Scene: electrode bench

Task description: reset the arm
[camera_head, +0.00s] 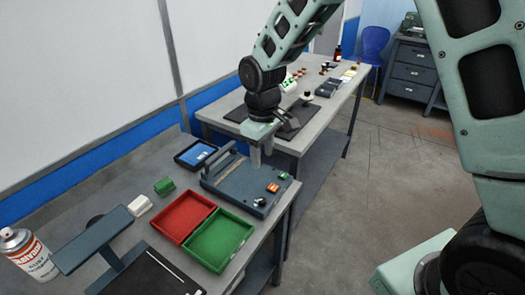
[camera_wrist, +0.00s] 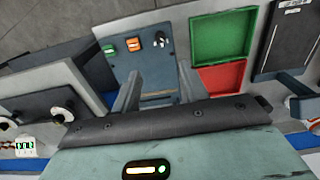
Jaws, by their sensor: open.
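My gripper (camera_head: 261,158) hangs from my arm above the back part of a blue-grey bench device (camera_head: 236,190), fingers pointing down. In the wrist view, my gripper (camera_wrist: 157,88) shows two fingers spread apart with nothing between them. The device (camera_wrist: 152,68) lies beyond the fingertips, with a green button and an orange button at its end. Whether the fingertips touch the device I cannot tell.
A red tray (camera_head: 162,217) and a green tray (camera_head: 247,235) sit beside the device. A tablet-like blue screen (camera_head: 197,154), a green block (camera_head: 164,186) and a spray can (camera_head: 25,252) are on the bench. A second table (camera_head: 336,112) stands behind. The floor at right is clear.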

